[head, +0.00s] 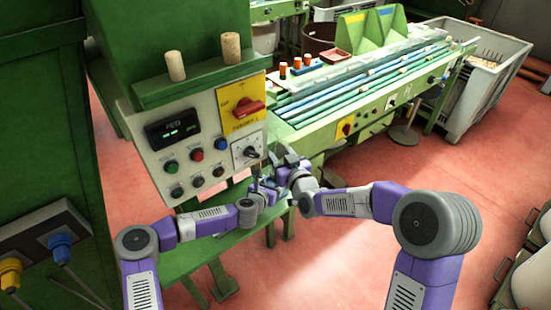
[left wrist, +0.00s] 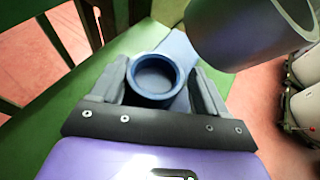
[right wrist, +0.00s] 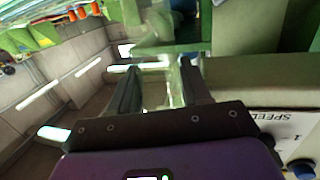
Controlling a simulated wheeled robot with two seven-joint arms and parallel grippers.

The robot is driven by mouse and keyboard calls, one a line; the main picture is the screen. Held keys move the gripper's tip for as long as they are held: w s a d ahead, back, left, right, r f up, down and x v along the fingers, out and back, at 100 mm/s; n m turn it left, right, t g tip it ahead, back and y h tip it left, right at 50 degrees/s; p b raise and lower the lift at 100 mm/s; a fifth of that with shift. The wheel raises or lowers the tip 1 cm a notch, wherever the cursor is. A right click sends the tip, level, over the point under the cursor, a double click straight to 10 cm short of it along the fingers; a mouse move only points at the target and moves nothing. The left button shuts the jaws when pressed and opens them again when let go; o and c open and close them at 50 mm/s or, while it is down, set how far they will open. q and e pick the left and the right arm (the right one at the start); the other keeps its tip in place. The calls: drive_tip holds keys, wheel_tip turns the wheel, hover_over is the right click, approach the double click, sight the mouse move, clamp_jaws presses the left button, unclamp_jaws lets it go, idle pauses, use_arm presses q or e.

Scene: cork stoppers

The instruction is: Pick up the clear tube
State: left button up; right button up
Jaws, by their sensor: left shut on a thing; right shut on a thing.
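The clear tube (right wrist: 156,92) is see-through and faint in the right wrist view, upright between the fingers of my right gripper (right wrist: 158,85), which is shut on it. Its far end is hard to make out against the background. My left gripper (left wrist: 160,85) is shut on a blue round cup-like piece (left wrist: 152,98) with an open top, above the green bench in the left wrist view. In the head view, my left gripper (head: 262,186) and right gripper (head: 290,168) are close together in front of the control panel. The tube is too small to make out there.
The control panel (head: 200,143) with knobs and buttons stands just behind and left of the grippers. Two cork stoppers (head: 231,48) (head: 175,66) stand on the green shelf above it. A green bench (head: 205,250) lies below the hands. A long machine bed (head: 365,85) extends to the right.

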use_arm(q)
drive_tip(key=shift+s+a+f, duration=0.1)
drive_tip(key=shift+f, duration=0.35)
use_arm(e)
drive_tip(key=s+d+g, duration=0.1)
drive_tip(key=s+d, duration=0.1)
drive_tip(key=s, duration=0.4)
drive_tip(key=s+d+r+g, duration=0.1)
drive_tip(key=s+d, duration=0.2)
drive_tip(key=s, duration=0.3)
drive_tip(key=s+d+g+h, duration=0.1)
drive_tip(key=s+d, duration=0.1)
drive_tip(key=s, duration=0.4)
drive_tip(key=shift+d+r, duration=0.25)
drive_tip(key=shift+d, duration=0.15)
use_arm(q)
drive_tip(key=o, duration=1.3)
drive_tip(key=shift+c, duration=0.2)
use_arm(e)
drive_tip(key=shift+w, duration=0.1)
use_arm(q)
drive_tip(key=shift+r, duration=0.1)
